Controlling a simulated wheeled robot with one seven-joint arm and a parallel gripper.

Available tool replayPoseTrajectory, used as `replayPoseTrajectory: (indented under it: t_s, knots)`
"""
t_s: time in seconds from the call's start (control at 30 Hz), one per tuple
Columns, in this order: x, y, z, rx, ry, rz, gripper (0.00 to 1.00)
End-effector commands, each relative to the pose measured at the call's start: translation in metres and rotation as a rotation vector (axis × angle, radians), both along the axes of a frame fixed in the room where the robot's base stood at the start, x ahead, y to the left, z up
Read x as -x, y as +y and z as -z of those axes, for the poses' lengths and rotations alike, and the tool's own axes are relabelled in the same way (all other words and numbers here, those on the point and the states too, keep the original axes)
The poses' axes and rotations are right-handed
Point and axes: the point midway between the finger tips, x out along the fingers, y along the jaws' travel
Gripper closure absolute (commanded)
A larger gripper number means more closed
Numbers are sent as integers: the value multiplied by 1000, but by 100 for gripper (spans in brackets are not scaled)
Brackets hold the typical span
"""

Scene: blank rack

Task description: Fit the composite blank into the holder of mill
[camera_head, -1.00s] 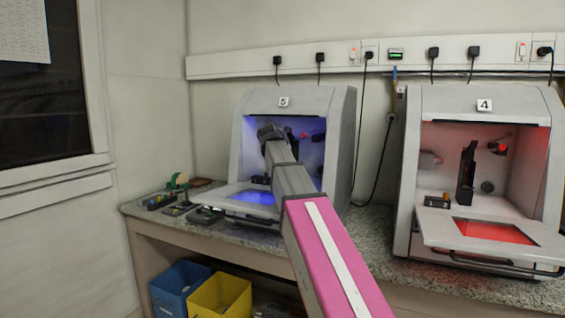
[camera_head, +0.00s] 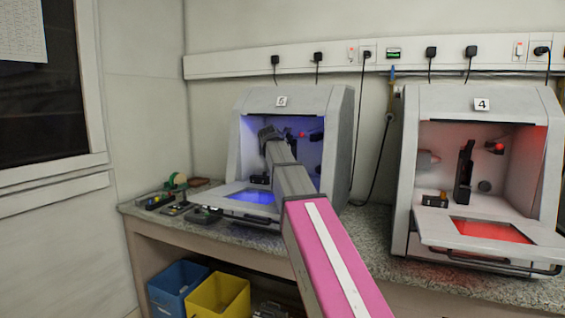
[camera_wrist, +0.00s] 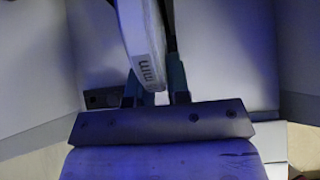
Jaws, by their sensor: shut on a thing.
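In the wrist view, my gripper (camera_wrist: 158,98) is shut on the composite blank (camera_wrist: 142,45), a pale slab seen edge-on with dark printed marks near its lower end. The blank runs up out of the top of the picture. In the head view, my arm reaches into the open mill numbered 5 (camera_head: 262,98), which is lit blue inside. My gripper's fingertips and the blank are hidden there behind my wrist. The holder of mill 5 is mostly hidden by my arm; dark parts show beside it.
Mill 4 (camera_head: 484,92) stands open at the right, lit red, with a dark upright holder (camera_head: 464,172) inside. Small tools (camera_head: 165,197) lie on the counter at the left. Blue (camera_head: 178,283) and yellow (camera_head: 218,294) bins stand below.

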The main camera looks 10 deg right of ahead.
Motion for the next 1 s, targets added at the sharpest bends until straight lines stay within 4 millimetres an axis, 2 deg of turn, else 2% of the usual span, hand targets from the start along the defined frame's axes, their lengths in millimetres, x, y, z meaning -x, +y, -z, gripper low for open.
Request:
replayPoseTrajectory:
  t_s: [0.1,0.13,0.2,0.57,0.73,1.0]
  knots:
    - [-3,-2,1,1,-1,0,100]
    - [-2,-1,1,1,-1,0,73]
    - [-2,-1,1,1,-1,0,53]
    - [1,1,-2,0,0,0,53]
    - [15,10,-17,0,-1,-1,53]
    - [46,31,-53,0,-2,-1,53]
